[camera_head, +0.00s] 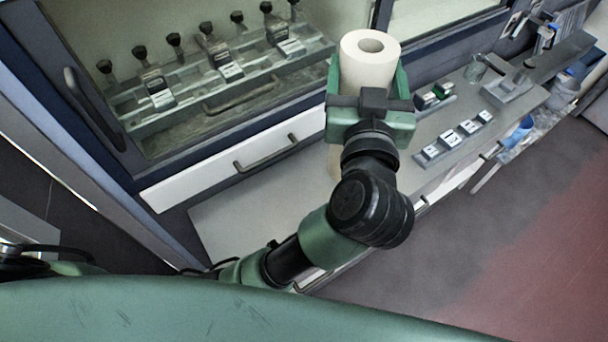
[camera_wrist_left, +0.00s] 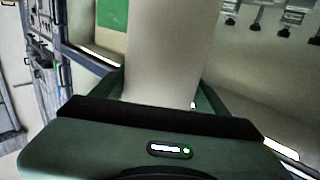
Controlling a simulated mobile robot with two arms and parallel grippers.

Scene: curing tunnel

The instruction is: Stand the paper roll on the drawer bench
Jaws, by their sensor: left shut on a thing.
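The paper roll (camera_head: 369,66) is white and upright, with its hollow core facing up. It also fills the middle of the left wrist view (camera_wrist_left: 165,50). My left gripper (camera_head: 370,78) is shut on it, with a green finger on each side. The drawer bench (camera_head: 235,215) has a pale grey top and runs from lower left to upper right. The roll is over this bench. A lower part of the roll shows below the gripper, but my arm hides its foot, so I cannot tell whether it touches the top. My right gripper is not in view.
Behind the bench is a cabinet with a white drawer (camera_head: 240,165) and a rack (camera_head: 215,85) of several dark-knobbed items. Right of the roll, the bench holds a labelled block strip (camera_head: 455,138), a glass beaker (camera_head: 476,68) and a grey tray (camera_head: 507,90). The left bench part is clear.

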